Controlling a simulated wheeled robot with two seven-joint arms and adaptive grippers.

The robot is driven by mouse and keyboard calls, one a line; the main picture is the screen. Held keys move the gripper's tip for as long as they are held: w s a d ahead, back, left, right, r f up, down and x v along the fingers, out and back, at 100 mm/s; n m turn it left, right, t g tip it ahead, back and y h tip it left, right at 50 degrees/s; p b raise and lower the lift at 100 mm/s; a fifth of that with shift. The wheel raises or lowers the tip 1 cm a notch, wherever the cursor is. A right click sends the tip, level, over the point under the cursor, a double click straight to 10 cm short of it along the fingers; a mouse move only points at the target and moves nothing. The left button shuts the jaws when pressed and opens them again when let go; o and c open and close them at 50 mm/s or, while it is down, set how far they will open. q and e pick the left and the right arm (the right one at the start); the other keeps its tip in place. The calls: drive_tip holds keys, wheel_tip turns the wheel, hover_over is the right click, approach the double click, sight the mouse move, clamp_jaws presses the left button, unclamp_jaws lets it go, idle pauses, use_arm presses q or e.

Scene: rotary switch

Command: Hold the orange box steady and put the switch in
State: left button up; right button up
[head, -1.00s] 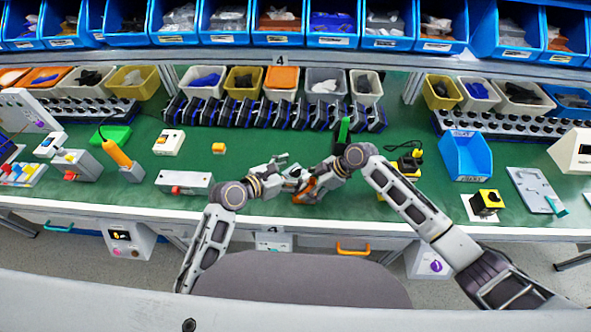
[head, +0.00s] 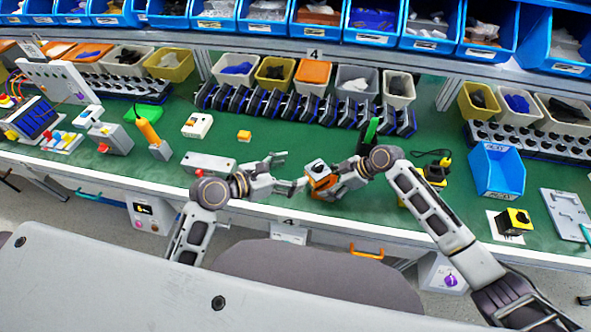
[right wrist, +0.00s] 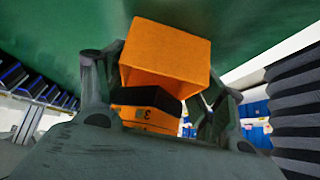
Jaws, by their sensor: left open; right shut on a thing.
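The orange box (head: 326,192) is near the table's front edge in the middle of the head view, held tilted. My right gripper (head: 335,180) is shut on it. In the right wrist view the orange box (right wrist: 166,50) sits between the fingers, with a black band and an orange marked part (right wrist: 147,115) below it. A grey and dark part shows at the box's upper end in the head view; I cannot tell whether it is the switch. My left gripper (head: 290,172) is open, fingers apart, just left of the box. I see nothing between its fingers.
A small orange block (head: 244,136) lies on the green table behind my left gripper. A white box (head: 208,163) with a red button is to its left. A blue bin (head: 497,172) and a yellow-black box (head: 513,221) stand right. Dark racked units line the back.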

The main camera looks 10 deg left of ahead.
idle(0.6)
drive_tip(key=o, duration=1.1)
drive_tip(key=shift+v, duration=6.05)
